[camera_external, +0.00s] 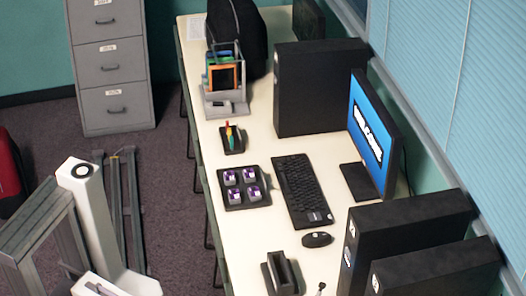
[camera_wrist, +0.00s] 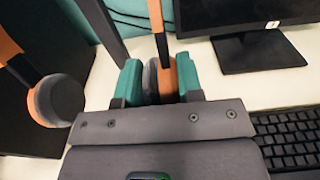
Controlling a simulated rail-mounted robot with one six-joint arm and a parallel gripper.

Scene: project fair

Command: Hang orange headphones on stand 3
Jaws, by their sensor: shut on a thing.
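In the wrist view, my gripper (camera_wrist: 160,82) has its teal fingers closed on both sides of one ear cup of the orange headphones (camera_wrist: 168,78). The other ear cup, with a dark grey pad and orange shell, shows at the left. Orange and black band arms run up from both cups, and the top of the band is out of frame. A dark slanted post (camera_wrist: 101,30) stands between the two band arms. I cannot tell whether it is a headphone stand or touches the headphones. No stand number shows. The external view shows neither headphones nor my gripper.
In the wrist view, a dark monitor (camera_wrist: 245,33) stands right, with a keyboard (camera_wrist: 289,137) below it. In the external view, the long white table (camera_external: 253,237) holds a computer, keyboard and small items.

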